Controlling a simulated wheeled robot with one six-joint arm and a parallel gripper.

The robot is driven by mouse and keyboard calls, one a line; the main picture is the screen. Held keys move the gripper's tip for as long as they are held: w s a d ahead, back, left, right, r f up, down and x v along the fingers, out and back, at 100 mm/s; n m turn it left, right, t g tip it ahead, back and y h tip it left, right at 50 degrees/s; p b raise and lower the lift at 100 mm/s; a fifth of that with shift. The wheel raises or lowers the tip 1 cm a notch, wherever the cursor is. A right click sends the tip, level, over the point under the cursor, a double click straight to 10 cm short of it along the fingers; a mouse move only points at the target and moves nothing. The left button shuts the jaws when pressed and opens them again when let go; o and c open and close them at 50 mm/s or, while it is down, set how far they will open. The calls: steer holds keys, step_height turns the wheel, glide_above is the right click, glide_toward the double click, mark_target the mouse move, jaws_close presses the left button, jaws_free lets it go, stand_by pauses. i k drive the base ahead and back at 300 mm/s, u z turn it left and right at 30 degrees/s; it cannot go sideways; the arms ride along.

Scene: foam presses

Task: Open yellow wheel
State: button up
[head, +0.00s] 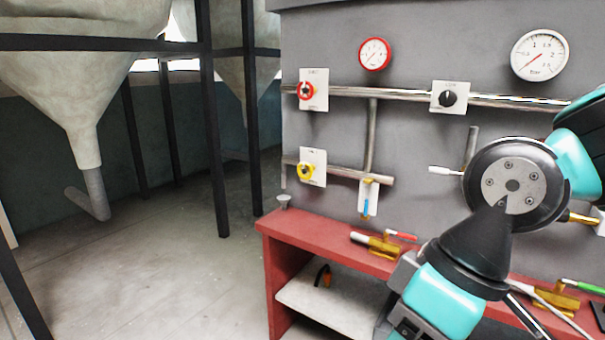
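The yellow wheel (306,171) is a small yellow valve handle with a dark centre. It sits on a white plate (318,161) on the lower pipe of the grey wall panel. Nothing covers it, and no part of my arm touches it. My arm (447,297) crosses the right side of the view, well to the right of the wheel, and runs down out of the bottom edge. I cannot make out my gripper's fingers in this view.
A red star-shaped wheel (306,90) sits above, and a black knob (447,98) to its right. Gauges (375,54) hang higher. A red bench (325,237) with several valves juts out below the panel. Open floor (150,270) lies left, near a hopper (80,80) and dark posts.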

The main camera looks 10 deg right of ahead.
mark_target(304, 171)
steer(key=u, duration=1.3)
steer(key=i, duration=2.85)
steer(key=z, duration=3.3)
